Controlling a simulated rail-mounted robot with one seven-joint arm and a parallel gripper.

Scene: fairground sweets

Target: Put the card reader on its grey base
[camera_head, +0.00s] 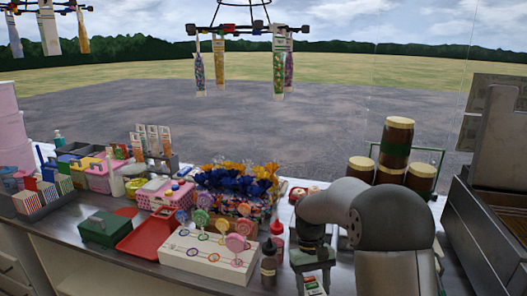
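My grey arm (392,222) reaches over the right part of the steel counter, and its wrist bends down. My gripper (312,250) is at the end of this wrist, low over the counter; its fingers are too small and too covered to tell whether they are open or shut. A grey-green blocky shape shows just below the wrist, with a small white piece with coloured marks (314,285) under it at the bottom edge. I cannot tell whether either is the card reader or its grey base. Neither can be picked out surely elsewhere; my arm hides part of the counter.
A red bottle (277,243) and a dark bottle (268,266) stand close left of my gripper. Further left are a white lollipop stand (200,262), a red tray (140,241) and a green box (103,230). Brown jars (397,142) stand behind my arm. Hanging racks (246,30) are overhead.

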